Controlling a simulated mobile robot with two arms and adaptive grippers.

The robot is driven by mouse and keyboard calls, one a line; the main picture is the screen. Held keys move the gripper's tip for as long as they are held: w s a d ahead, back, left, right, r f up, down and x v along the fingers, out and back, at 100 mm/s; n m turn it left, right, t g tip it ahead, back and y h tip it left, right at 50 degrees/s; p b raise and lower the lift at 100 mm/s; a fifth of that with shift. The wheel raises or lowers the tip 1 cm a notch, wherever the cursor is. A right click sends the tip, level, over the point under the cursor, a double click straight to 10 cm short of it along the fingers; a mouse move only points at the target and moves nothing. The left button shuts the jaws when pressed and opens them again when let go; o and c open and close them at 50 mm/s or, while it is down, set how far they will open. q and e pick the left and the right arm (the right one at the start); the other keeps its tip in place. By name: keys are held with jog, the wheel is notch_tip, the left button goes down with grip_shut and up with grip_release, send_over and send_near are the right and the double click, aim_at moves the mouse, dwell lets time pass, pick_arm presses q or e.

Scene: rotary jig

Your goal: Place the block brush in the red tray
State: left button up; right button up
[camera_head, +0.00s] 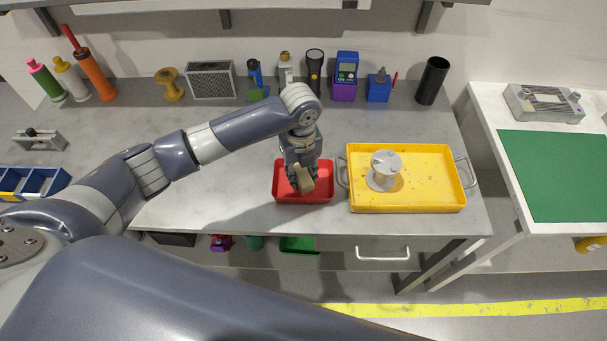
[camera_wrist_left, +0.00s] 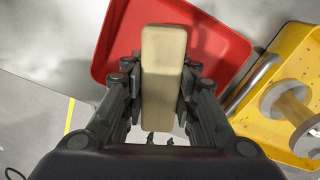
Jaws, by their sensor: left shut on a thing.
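The block brush (camera_wrist_left: 162,75) is a tan block with a pale lower side. My left gripper (camera_head: 301,182) is shut on it, with one finger on each side. In the head view the brush (camera_head: 304,178) shows below the fingers, over the red tray (camera_head: 281,193). In the left wrist view the red tray (camera_wrist_left: 118,37) lies behind the brush. I cannot tell whether the brush touches the tray floor. The fingers (camera_wrist_left: 160,95) show in the left wrist view. My right gripper is not in view.
A yellow tray (camera_head: 440,180) with metal handles stands right of the red tray and holds a grey spool-shaped part (camera_head: 383,171). Several tools and a black cylinder (camera_head: 433,80) line the back of the grey table (camera_head: 235,208).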

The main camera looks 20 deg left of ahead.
aim_at(303, 179)
pick_arm(q)
jog(key=shift+w+d+f, duration=0.1)
jog(key=shift+w, duration=0.5)
notch_tip(303, 179, down, 3)
jog(key=shift+r+p, duration=0.1)
jog(key=shift+p, duration=0.6)
jog(key=shift+f, duration=0.5)
jog(key=o, duration=1)
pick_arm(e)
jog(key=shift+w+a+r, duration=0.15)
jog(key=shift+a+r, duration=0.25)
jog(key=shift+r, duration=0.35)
